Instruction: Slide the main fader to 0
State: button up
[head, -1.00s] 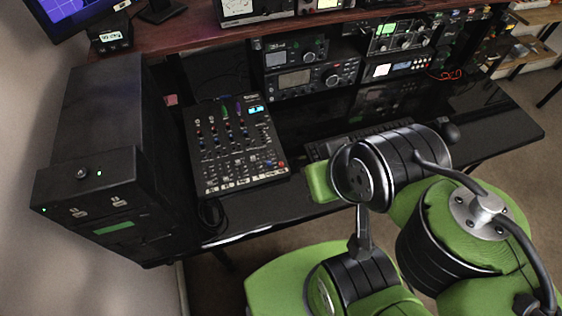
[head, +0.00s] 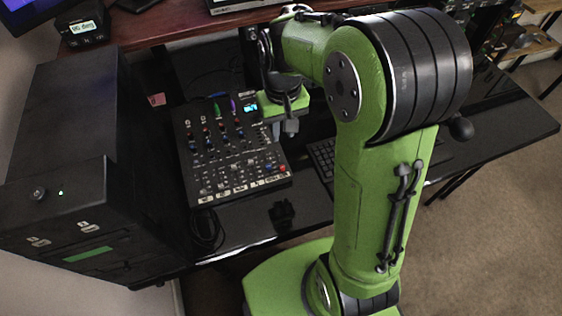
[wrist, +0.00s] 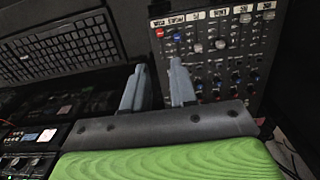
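The black mixer (head: 235,150) lies on the desk, with rows of knobs and faders along its front. A red cap (head: 282,168) sits at its front right corner, beside a blue one; I take the red cap to be the main fader. In the wrist view the mixer (wrist: 262,60) appears turned round, with the red cap (wrist: 160,32) near its top left. My gripper (wrist: 158,75) is open and empty, its two grey fingers apart. In the head view my gripper (head: 290,122) hangs by the mixer's right edge, behind the red cap and apart from it. The fader's scale is too small to read.
A keyboard (head: 324,156) lies right of the mixer; it also shows in the wrist view (wrist: 60,50). A black computer tower (head: 70,130) stands to the left. A shelf (head: 170,25) with radio gear runs above the desk. The desk front (head: 245,222) is mostly clear.

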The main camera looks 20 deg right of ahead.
aim_at(282, 167)
notch_tip(282, 167, down, 15)
jog(key=b, duration=0.5)
jog(key=shift+s, duration=0.1)
jog(key=shift+c, duration=0.2)
grip_shut()
